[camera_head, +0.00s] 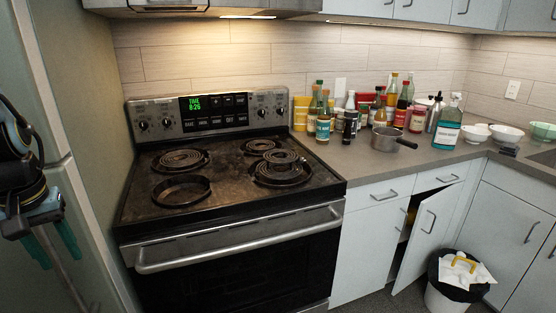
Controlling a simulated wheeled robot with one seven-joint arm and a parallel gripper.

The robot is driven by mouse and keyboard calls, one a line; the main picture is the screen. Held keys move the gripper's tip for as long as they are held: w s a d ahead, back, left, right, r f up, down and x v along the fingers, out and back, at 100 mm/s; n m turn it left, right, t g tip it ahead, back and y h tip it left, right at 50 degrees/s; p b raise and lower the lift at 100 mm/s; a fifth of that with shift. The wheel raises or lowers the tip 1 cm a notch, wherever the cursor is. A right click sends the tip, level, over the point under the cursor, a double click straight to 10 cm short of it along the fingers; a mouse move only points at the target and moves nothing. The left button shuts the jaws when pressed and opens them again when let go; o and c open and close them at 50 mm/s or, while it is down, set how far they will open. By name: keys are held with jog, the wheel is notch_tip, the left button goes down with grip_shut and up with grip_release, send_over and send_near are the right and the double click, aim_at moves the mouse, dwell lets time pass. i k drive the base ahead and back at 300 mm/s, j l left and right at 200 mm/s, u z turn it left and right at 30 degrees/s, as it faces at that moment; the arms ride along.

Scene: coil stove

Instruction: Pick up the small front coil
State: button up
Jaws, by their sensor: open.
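A small dark spiral coil (281,158) is at the front right of the stove top. It looks raised above a wider dark ring or coil around it, and I cannot tell exactly how it rests. The front left burner place (182,191) shows a dark round pan with no spiral seen in it.
Two more coils sit at the back left (180,159) and back right (261,146). The oven handle (240,240) juts out at the front. Bottles and a metal pot (392,140) crowd the right counter.

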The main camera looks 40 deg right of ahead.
aim_at(297, 158)
jog(key=l+u, duration=0.1)
jog(key=l, duration=0.35)
jog(key=l+u, duration=0.15)
jog(key=l, duration=0.25)
jog(key=k+l+u, duration=0.1)
jog(key=l, duration=0.3)
jog(key=k+l+u, duration=0.15)
jog(key=l, duration=0.3)
jog(key=l+u, duration=0.1)
jog(key=l, duration=0.3)
jog(key=k+l+u, duration=0.1)
jog(key=l, duration=0.3)
jog(key=k+l+u, duration=0.15)
jog(key=l, duration=0.25)
